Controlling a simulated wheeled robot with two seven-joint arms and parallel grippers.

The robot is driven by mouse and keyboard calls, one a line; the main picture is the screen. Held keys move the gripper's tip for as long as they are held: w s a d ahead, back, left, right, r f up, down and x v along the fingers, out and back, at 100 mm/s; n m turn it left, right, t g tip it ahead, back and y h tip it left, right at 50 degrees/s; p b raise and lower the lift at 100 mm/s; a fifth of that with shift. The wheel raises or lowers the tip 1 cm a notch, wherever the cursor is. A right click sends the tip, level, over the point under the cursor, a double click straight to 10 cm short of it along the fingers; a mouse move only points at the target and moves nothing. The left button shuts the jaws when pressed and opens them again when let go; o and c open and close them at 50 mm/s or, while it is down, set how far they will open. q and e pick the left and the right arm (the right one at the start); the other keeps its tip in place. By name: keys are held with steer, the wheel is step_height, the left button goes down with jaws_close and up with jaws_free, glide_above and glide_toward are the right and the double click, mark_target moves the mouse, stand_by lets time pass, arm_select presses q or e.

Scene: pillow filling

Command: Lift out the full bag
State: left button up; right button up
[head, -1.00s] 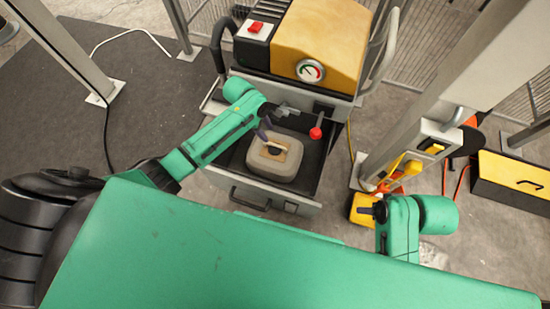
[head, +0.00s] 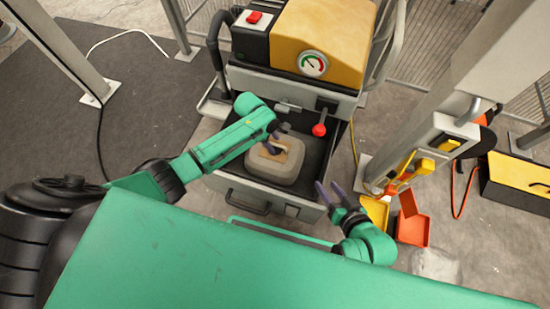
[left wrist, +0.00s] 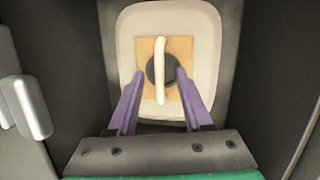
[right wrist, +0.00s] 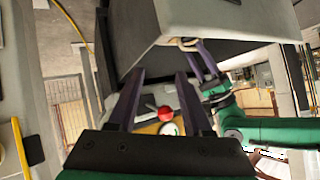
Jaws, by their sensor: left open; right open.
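The full bag (head: 274,165) is a rounded grey-beige block lying in the pulled-out drawer (head: 245,192). A tan patch with a black disc and a pale bar handle (left wrist: 160,85) is on its top. My left gripper (head: 275,140) is open above the bag. In the left wrist view its purple fingers (left wrist: 160,73) stand either side of the black disc and handle, not closed on them. My right gripper (head: 328,186) is open and empty, beyond the drawer's right front corner. The right wrist view shows its fingers (right wrist: 160,73) apart with nothing between them.
The machine (head: 320,35) with a yellow cover and gauge stands behind the drawer. A red-knobbed lever (head: 319,130) stands at the drawer's back right. A grey post (head: 440,120) and yellow and orange bins (head: 412,222) are to the right.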

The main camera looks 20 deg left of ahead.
arm_select(q)
jaws_close()
steer(key=shift+r, duration=0.1)
stand_by(1.2)
